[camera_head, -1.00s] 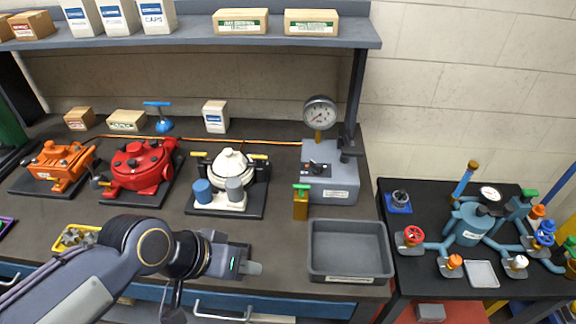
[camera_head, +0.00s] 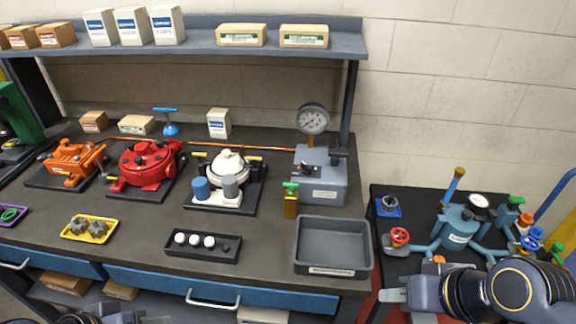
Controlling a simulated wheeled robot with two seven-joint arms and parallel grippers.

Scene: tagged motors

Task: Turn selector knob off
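The black selector knob (camera_head: 309,168) is on the front of a grey box (camera_head: 322,190) with a round gauge (camera_head: 312,119) above it, at the right of the bench. Its exact setting is too small to read. My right gripper (camera_head: 390,293) is at the lower right, in front of the side table and well away from the knob; I cannot tell its finger gap. My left gripper (camera_head: 150,319) is barely in view at the bottom left edge, and most of it is cut off. Nothing touches the knob.
A grey bin (camera_head: 333,270) and a green-handled brass valve (camera_head: 290,200) stand in front of the box. A black tray with white balls (camera_head: 203,259) lies at the front. The side table (camera_head: 388,238) holds a teal valve assembly (camera_head: 459,223).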

